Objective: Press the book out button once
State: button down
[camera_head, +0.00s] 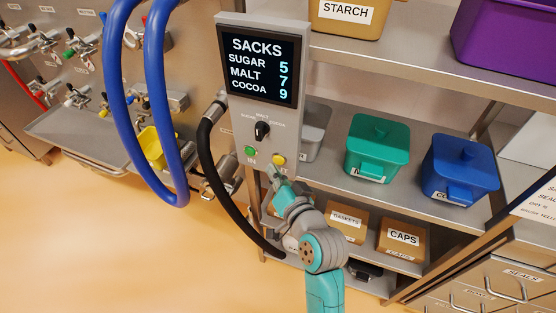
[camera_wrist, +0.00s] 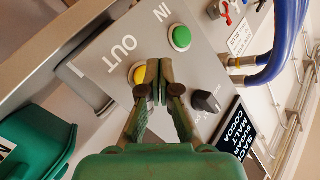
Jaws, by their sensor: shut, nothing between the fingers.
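The grey panel (camera_head: 264,110) has a screen (camera_head: 260,66) reading SACKS, SUGAR 5, MALT 7, COCOA 9. Below is a black selector knob (camera_head: 262,131); it also shows in the wrist view (camera_wrist: 206,102). The green IN button (camera_head: 250,151) is lower left, also in the wrist view (camera_wrist: 180,38). The yellow OUT button (camera_head: 279,159) is lower right; in the wrist view (camera_wrist: 139,75) the fingers partly cover it. My gripper (camera_head: 273,172) is shut and empty, its tips (camera_wrist: 160,64) close beside the yellow button. I cannot tell whether they touch the panel.
A black hose (camera_head: 205,160) and blue hoses (camera_head: 150,110) hang left of the panel. Shelves on the right hold a green bin (camera_head: 377,146), a blue bin (camera_head: 458,168) and labelled boxes (camera_head: 403,237). The floor (camera_head: 130,240) at front left is clear.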

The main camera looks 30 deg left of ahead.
jog(key=shift+w, duration=0.15)
dwell(0.7)
jog(key=shift+w, duration=0.25)
jog(key=shift+w+a, duration=0.15)
jog(key=shift+w, duration=0.25)
dwell(0.7)
jog(key=shift+s, duration=0.15)
jog(key=shift+s+d, duration=0.2)
jog(key=shift+s, duration=0.45)
jog(key=shift+s+d, duration=0.2)
jog(key=shift+s, duration=0.6)
jog(key=shift+s+d, duration=0.15)
jog(key=shift+s, duration=0.7)
jog(key=shift+s+d, duration=0.2)
jog(key=shift+s, duration=0.6)
